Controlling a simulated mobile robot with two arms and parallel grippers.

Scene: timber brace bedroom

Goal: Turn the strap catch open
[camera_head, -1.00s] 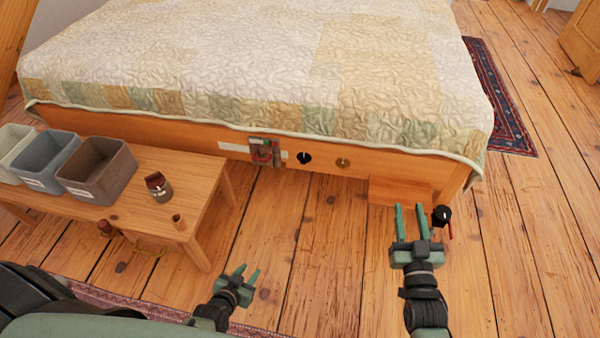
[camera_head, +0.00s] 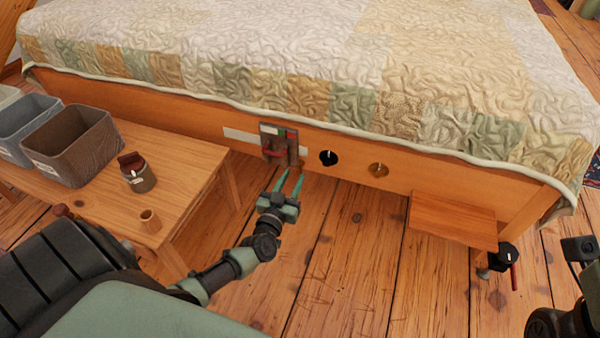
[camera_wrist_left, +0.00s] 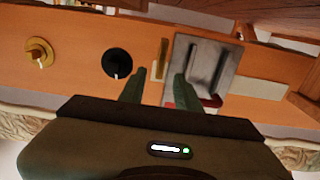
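A grey metal fitting (camera_head: 278,143) with a red part sits on the bed's front rail, likely the strap catch. In the left wrist view, seen upside down, its grey plate (camera_wrist_left: 228,62) has raised ribs, and a narrow brass-coloured bar (camera_wrist_left: 161,60) stands beside it. My left gripper (camera_head: 293,176) is open and empty, just in front of and below the fitting. In the left wrist view, its fingertips (camera_wrist_left: 159,78) are apart, one over the plate's edge, partly hiding the red part. Contact cannot be told. My right arm shows only at the right edge, its fingers out of sight.
A black knob (camera_head: 328,158) and a brass knob (camera_head: 378,170) sit on the rail right of the fitting. A wooden block (camera_head: 453,218) juts out at right.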

